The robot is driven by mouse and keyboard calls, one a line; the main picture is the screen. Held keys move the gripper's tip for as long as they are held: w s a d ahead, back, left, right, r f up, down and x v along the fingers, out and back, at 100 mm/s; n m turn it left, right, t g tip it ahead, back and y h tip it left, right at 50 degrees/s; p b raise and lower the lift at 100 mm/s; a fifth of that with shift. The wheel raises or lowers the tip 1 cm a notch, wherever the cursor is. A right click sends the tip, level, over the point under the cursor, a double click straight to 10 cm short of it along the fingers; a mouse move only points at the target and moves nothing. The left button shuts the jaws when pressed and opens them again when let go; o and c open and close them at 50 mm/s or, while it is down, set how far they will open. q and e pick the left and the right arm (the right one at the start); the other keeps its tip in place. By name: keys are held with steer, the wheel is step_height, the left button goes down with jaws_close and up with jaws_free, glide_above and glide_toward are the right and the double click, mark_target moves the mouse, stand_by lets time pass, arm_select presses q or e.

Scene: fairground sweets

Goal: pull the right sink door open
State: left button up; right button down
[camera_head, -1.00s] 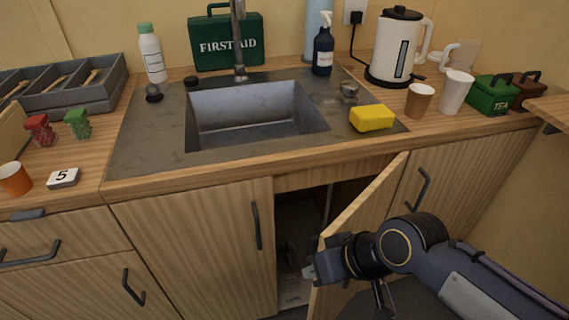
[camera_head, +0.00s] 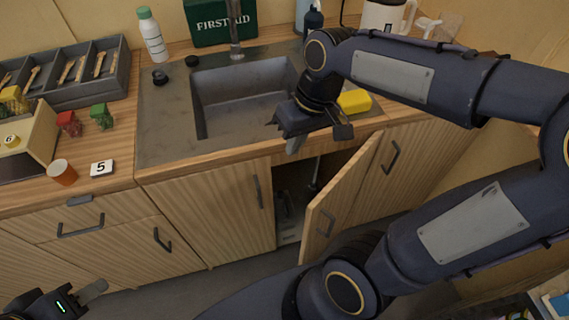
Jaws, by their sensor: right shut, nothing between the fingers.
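The right sink door (camera_head: 345,190) stands swung open toward me, hinged at its right side. My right gripper (camera_head: 292,142) is shut and empty. In the picture it lies over the counter's front edge at the sink, above the opening and apart from the door handle. My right arm covers part of the counter and the area below the door. My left gripper (camera_head: 92,291) is at the bottom left; its jaw opening is unclear.
The left sink door (camera_head: 215,215) is closed. Another closed cupboard door (camera_head: 405,165) is to the right. The sink (camera_head: 240,97), yellow sponge (camera_head: 355,102) and white bottle (camera_head: 153,38) are on the counter. The floor (camera_head: 180,290) in front looks clear.

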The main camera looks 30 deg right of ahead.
steer(key=w+f+g+h, duration=0.3)
steer(key=w+f+g, duration=0.15)
steer(key=w, duration=0.55)
steer(key=s+f+p, duration=0.1)
steer(key=s+f, duration=0.5)
steer(key=f, duration=0.4)
steer(key=shift+s+a+n+t, duration=0.2)
steer(key=shift+n+t, duration=0.15)
steer(key=shift+n, duration=0.05)
